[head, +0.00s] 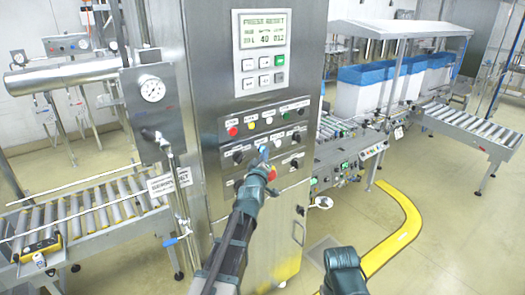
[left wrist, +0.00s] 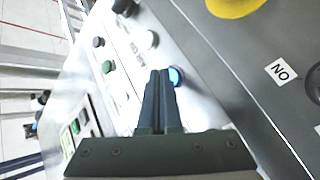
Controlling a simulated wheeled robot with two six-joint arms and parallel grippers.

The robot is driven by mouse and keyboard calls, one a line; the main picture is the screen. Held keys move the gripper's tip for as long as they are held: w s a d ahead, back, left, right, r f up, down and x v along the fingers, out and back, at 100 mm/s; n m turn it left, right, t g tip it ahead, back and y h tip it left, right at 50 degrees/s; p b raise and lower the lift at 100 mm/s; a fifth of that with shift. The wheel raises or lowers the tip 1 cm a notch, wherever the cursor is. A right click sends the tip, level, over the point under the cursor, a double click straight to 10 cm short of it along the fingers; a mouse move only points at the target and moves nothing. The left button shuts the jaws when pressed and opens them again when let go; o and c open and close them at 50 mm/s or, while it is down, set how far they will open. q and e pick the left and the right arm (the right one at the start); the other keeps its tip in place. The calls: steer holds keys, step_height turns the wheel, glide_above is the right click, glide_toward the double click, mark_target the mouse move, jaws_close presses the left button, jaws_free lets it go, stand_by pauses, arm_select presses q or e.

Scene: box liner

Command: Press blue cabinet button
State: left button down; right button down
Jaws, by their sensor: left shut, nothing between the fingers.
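The steel cabinet (head: 207,60) has a panel of buttons and knobs on its front. The blue button (head: 264,150) is partly hidden by my left gripper (head: 262,164) in the head view. In the left wrist view, the blue button (left wrist: 177,76) shows just right of the fingertips of my left gripper (left wrist: 159,74). The left fingers are shut with nothing between them. They overlap the button's edge in that view; I cannot tell whether they touch it. Part of my right arm (head: 344,270) shows at the bottom of the head view, its fingers not visible.
A display (head: 262,30) with a keypad is higher up. A roller conveyor (head: 85,217) is at left. Open floor (head: 440,230) lies right.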

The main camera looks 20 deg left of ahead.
arm_select(q)
steer(key=shift+w+a, duration=0.15)
steer(key=shift+a, duration=0.05)
stand_by(0.3)
steer(key=shift+s+d, duration=0.5)
steer(key=shift+d, duration=0.1)
steer(key=shift+d, duration=0.1)
steer(key=shift+s+d, duration=0.8)
steer(key=shift+d, duration=0.15)
steer(key=shift+s+d, duration=0.75)
steer(key=shift+d, duration=0.2)
